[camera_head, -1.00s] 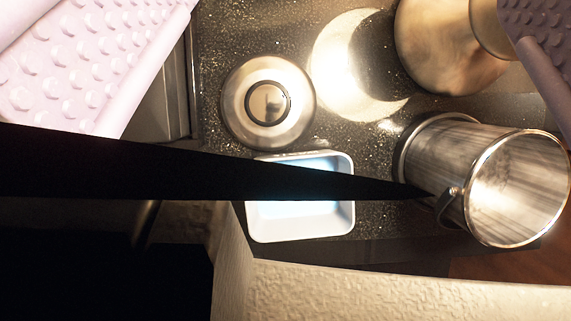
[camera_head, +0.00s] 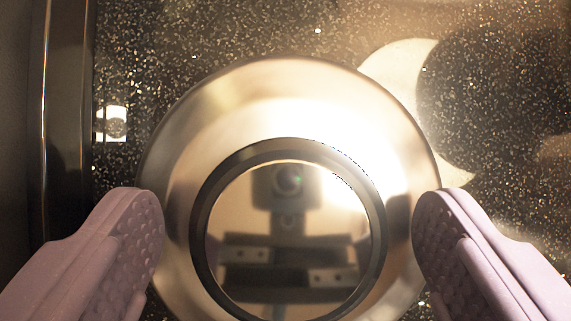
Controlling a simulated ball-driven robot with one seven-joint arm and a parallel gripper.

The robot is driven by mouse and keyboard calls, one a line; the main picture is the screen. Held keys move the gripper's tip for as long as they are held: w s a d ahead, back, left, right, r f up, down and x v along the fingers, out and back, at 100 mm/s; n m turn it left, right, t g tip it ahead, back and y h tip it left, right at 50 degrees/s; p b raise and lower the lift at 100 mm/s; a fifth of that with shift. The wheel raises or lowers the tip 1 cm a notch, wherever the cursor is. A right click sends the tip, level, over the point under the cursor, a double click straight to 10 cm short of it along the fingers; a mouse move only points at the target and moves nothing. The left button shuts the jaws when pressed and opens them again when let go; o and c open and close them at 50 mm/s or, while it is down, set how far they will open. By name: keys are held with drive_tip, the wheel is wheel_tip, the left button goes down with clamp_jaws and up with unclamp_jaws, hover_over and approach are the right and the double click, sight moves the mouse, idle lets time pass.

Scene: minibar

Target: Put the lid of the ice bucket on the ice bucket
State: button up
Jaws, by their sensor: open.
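The ice bucket lid (camera_head: 289,185), a round polished metal dome with a dark-ringed flat knob (camera_head: 288,240), lies on the dark speckled counter. It fills the middle of the view, and its lower edge is cut off by the frame. My gripper (camera_head: 289,212) is open above it. One pink studded finger is at the lid's left side and the other at its right. I cannot tell whether either finger touches the lid. The ice bucket is out of view now.
The dark speckled counter (camera_head: 325,32) is bare behind the lid, apart from bright reflections at the right. A metal-edged upright panel (camera_head: 62,120) stands along the left.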

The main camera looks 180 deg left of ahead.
sight(289, 272)
drive_tip(key=c, duration=1.3)
wheel_tip(289, 272, up, 10)
drive_tip(key=shift+s+d+r+p, duration=0.1)
drive_tip(key=shift+r+p, duration=0.05)
drive_tip(key=shift+p, duration=0.85)
